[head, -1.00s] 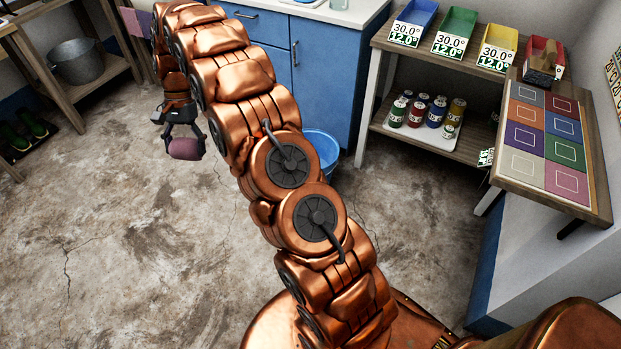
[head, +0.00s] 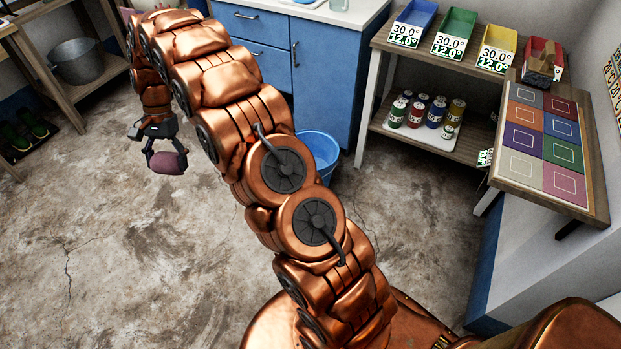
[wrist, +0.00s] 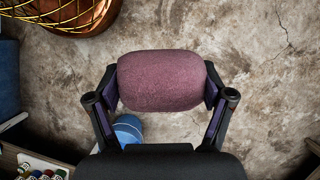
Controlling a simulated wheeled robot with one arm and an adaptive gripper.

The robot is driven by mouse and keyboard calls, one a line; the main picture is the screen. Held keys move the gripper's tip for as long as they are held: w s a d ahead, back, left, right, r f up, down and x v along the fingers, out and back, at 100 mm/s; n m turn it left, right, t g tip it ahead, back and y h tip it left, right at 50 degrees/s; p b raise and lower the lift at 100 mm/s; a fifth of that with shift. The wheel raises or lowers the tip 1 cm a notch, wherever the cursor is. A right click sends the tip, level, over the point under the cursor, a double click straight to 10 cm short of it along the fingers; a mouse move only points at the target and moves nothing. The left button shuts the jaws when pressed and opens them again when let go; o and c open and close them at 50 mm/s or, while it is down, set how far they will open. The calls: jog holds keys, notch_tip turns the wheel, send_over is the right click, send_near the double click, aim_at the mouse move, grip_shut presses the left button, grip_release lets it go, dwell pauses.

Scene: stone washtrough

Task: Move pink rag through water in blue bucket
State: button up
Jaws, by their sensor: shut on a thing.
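The pink rag (head: 170,163) is a rounded, dull mauve-pink roll. My gripper (head: 167,158) is shut on it and holds it up in the air at the left of the head view. In the wrist view the rag (wrist: 162,81) sits between both fingers. The blue bucket (head: 322,147) stands on the floor in front of the blue cabinet, partly hidden behind my arm. The rag is well to the left of the bucket and apart from it. A piece of the bucket (wrist: 128,131) shows beyond the left finger in the wrist view. The water in it cannot be made out.
A blue cabinet (head: 342,80) stands behind the bucket. A shelf with several cans (head: 435,112) and colored bins (head: 457,32) is at the right. A metal pot (head: 77,62) stands on a wooden shelf at the left. The concrete floor (head: 130,260) is clear.

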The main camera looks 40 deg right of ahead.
jog(key=d, duration=0.6)
jog(key=shift+w, duration=0.25)
jog(key=shift+s+a+p, duration=0.15)
jog(key=shift+a+p, duration=0.05)
jog(key=shift+a, duration=1.35)
jog(key=shift+s+a+p, duration=0.15)
jog(key=shift+a+p, duration=0.05)
jog(key=shift+a, duration=1.3)
jog(key=shift+d, duration=0.1)
jog(key=d, duration=0.6)
jog(key=shift+w, duration=0.3)
jog(key=shift+a, duration=0.2)
